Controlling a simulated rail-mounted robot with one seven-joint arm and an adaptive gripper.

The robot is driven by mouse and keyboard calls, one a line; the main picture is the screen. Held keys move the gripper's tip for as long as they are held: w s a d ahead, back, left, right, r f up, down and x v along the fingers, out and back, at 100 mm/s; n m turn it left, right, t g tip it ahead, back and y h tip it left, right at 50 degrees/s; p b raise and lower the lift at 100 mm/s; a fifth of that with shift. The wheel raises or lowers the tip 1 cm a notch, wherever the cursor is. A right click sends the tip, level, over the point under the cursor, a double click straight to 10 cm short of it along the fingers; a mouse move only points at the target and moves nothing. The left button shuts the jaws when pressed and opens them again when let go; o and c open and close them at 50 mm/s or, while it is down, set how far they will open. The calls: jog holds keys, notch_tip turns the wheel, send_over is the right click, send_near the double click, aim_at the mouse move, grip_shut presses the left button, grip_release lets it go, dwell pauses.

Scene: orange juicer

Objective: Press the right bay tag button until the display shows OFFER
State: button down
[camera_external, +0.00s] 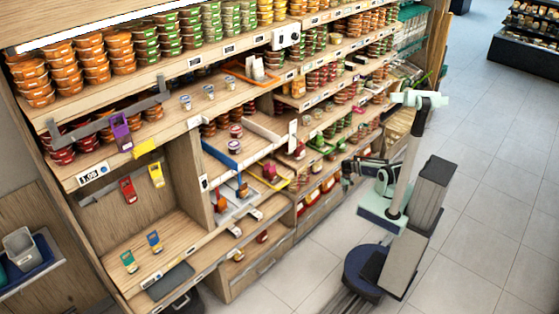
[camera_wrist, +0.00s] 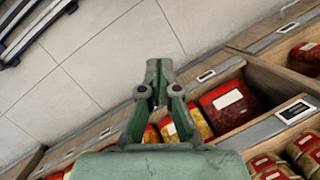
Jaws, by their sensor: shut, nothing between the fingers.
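A white price tag (camera_external: 92,176) with dark figures, which look like 1.08, sits on the left shelf edge in the external view. A small white tag with a dark screen (camera_external: 204,183) is on the upright to its right, and a white plate (camera_external: 292,136) is further right. I cannot tell which is the right bay tag; no button or OFFER text is readable. My gripper (camera_external: 347,176) is small and dark in the external view, beside the lower shelves and well right of these tags. In the wrist view my gripper (camera_wrist: 159,68) is shut and empty.
Shelves with stacked tubs (camera_external: 92,58) fill the left and middle. Below my gripper in the wrist view are wooden bins with red and yellow packs (camera_wrist: 230,105) and small shelf labels (camera_wrist: 296,110). The tiled floor (camera_external: 480,190) to the right is clear.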

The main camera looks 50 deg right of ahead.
aim_at(366, 100)
jog(key=w+d+r+m+t, duration=0.25)
jog(key=d+r, duration=0.25)
jog(key=d, duration=0.5)
jog(key=w+d+r+m+t, duration=0.1)
jog(key=w+d+r, duration=0.3)
jog(key=d, duration=0.6)
jog(key=w+d+r+m+t, duration=0.1)
jog(key=w+d+r+t, duration=0.1)
jog(key=d+r, duration=0.6)
jog(key=s+d+r+t+p, duration=0.1)
jog(key=d+r+t, duration=0.4)
jog(key=d+r, duration=2.3)
jog(key=shift+s+d+r+m+t+y, duration=0.15)
jog(key=shift+s+r+m+t+y, duration=0.25)
jog(key=shift+s, duration=0.1)
jog(key=w, duration=0.9)
jog(key=shift+d, duration=0.35)
